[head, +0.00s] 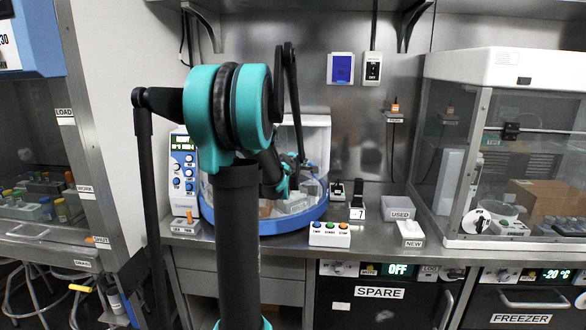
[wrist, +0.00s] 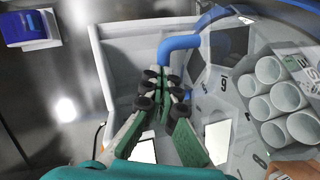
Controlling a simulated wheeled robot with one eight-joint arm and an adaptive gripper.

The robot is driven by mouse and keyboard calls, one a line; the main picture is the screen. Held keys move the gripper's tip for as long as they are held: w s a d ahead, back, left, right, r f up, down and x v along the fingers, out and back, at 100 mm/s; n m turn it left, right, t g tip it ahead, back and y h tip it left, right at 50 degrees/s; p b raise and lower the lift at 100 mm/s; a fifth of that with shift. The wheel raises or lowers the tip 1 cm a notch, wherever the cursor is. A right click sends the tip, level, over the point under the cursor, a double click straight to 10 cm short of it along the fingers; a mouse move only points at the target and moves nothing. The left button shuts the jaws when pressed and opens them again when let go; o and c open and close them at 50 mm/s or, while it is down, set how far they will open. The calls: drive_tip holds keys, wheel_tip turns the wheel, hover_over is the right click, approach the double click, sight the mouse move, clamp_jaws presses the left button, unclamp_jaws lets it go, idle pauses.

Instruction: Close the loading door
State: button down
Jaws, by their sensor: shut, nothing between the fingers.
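The round machine (head: 268,231) stands on the counter, with a blue base, clear curved walls and a white upper housing. My arm hides much of it. In the wrist view a bent blue handle (wrist: 180,44) stands out beside a pale panel; it appears to belong to the machine's loading door. How far the door is open cannot be told. My gripper (wrist: 162,78) is shut and empty, its tips just below and left of the handle; contact is unclear. In the head view my gripper (head: 298,172) is at the machine, partly hidden by my arm.
White tubes (wrist: 285,95) sit in the machine. A button box (head: 330,234), a USED tray (head: 397,209) and a small scale-like device stand right of it. A blue-knobbed control panel (head: 184,178) is left. A glass cabinet (head: 510,150) bounds the right.

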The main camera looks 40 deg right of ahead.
drive_tip(key=w+d, duration=0.5)
drive_tip(key=d, duration=0.7)
drive_tip(key=shift+w+d+r, duration=0.15)
drive_tip(key=shift+w, duration=0.25)
drive_tip(key=shift+w+d, duration=0.1)
